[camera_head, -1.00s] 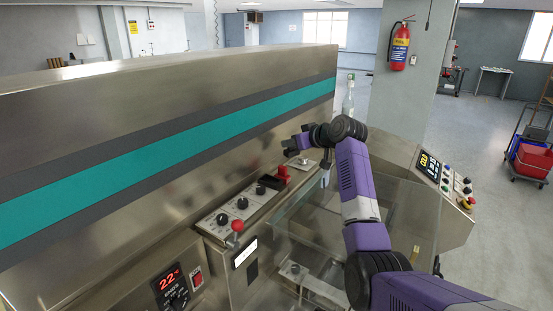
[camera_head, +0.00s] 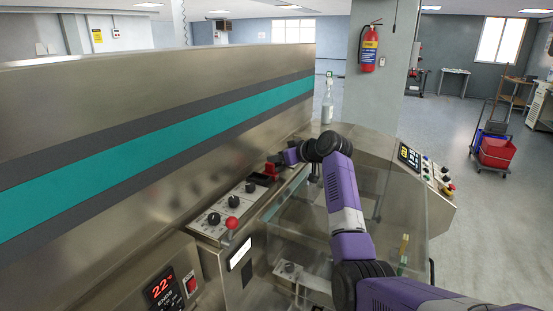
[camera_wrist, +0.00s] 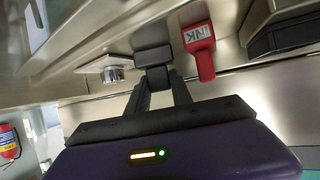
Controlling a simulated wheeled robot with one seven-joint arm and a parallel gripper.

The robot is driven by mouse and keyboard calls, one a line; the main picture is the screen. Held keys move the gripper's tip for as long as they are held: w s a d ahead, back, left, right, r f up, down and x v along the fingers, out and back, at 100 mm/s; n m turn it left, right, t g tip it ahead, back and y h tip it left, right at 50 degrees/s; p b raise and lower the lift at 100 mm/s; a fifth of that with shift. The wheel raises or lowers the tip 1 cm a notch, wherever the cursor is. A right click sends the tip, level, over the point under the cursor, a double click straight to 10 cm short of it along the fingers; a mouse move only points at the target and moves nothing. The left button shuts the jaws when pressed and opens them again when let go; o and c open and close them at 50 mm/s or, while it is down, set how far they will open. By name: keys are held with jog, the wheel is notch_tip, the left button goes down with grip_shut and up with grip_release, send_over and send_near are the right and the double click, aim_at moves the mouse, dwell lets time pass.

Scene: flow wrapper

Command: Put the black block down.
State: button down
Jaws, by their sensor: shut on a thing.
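In the wrist view, my gripper (camera_wrist: 158,79) is shut on a small black block (camera_wrist: 152,58) at its fingertips. The block is close to the machine's metal surface; I cannot tell whether it touches it. A red piece marked "INK" (camera_wrist: 200,52) is just right of the block, apart from it. In the head view, my purple wrist (camera_head: 291,157) is over the machine's side ledge, beside red and black items (camera_head: 271,170). The fingers and the block cannot be made out there.
A round metal knob (camera_wrist: 113,75) is left of the block in the wrist view. Transparent guards (camera_head: 390,215) lie right.

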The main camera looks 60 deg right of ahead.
jog(key=c, duration=1.1)
grip_release()
jog(key=shift+c, duration=0.2)
jog(key=shift+s+r+p, duration=0.15)
jog(key=shift+r+p, duration=0.1)
jog(key=shift+p, duration=0.1)
jog(key=p+v, duration=0.3)
jog(key=v, duration=0.8)
jog(key=shift+s+p, duration=0.3)
jog(key=shift+s, duration=0.1)
